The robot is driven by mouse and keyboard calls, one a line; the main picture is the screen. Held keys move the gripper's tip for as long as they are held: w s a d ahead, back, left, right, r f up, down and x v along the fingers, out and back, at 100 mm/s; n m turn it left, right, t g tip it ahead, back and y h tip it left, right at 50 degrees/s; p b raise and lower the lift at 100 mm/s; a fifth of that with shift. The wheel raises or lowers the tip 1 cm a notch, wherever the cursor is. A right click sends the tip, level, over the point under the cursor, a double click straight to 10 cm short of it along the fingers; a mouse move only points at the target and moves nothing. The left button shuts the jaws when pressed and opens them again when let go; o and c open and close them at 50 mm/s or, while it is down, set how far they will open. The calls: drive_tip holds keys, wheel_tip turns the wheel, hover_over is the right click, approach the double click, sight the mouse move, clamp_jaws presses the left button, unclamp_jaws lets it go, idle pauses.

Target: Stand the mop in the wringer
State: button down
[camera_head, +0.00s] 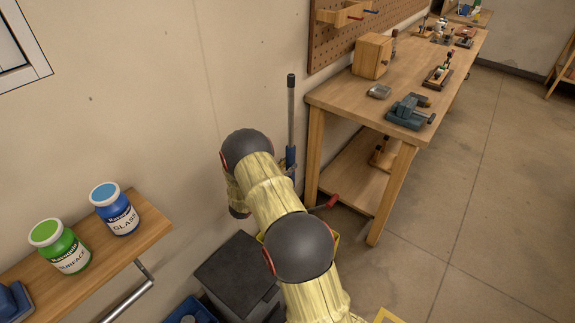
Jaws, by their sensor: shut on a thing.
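The mop (291,112) stands close to upright near the wall, with a dark top, a grey pole and a blue section lower down. My gripper (289,171) is mostly hidden behind my arm. It is shut on the mop's handle around the blue section. The mop's lower end and head are hidden behind my arm. A little of the yellow wringer (336,241) shows beside my arm, with a red-ended lever (329,202) above it. I cannot tell whether the mop's head is inside the wringer or apart from it.
A wooden workbench (340,97) with a vise (408,113) stands close to the mop's right. A dark grey box (228,285) and a blue container (189,312) are below left. A shelf (150,232) holds a blue jar (114,209) and a green jar (60,247). Floor at right is clear.

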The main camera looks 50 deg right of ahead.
drive_tip(key=shift+f, duration=0.1)
drive_tip(key=c, duration=1.5)
unclamp_jaws()
drive_tip(key=shift+o, duration=0.4)
drive_tip(key=shift+f, duration=0.15)
drive_tip(key=s+a, duration=0.1)
drive_tip(key=a, duration=1.1)
drive_tip(key=shift+r, duration=0.2)
drive_tip(key=shift+f, duration=0.1)
